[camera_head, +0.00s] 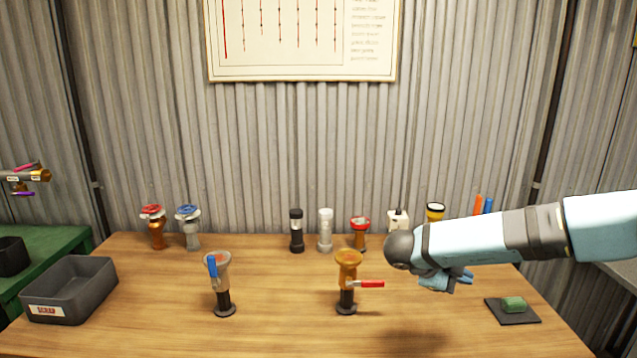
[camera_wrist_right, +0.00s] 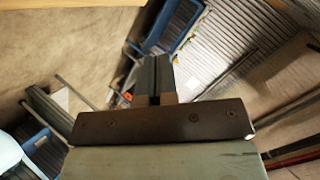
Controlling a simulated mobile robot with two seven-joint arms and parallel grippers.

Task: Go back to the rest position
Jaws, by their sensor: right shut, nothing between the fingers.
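My right arm reaches in from the right in the head view, above the right part of the wooden table (camera_head: 270,325). My right gripper (camera_head: 462,277) is near the arm's bent wrist, over the table. In the right wrist view its fingers (camera_wrist_right: 155,80) are together with nothing between them. A brass valve with a red lever (camera_head: 347,262) stands upright left of the gripper, apart from it. A grey valve with a blue lever (camera_head: 221,280) stands further left. My left gripper is not in view.
A grey scrap bin (camera_head: 70,300) sits at the table's left. Several fittings, including a black one (camera_head: 296,232), line the back edge. A green block (camera_head: 513,304) lies on a dark pad at the right. The front middle is clear. A corrugated wall stands behind.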

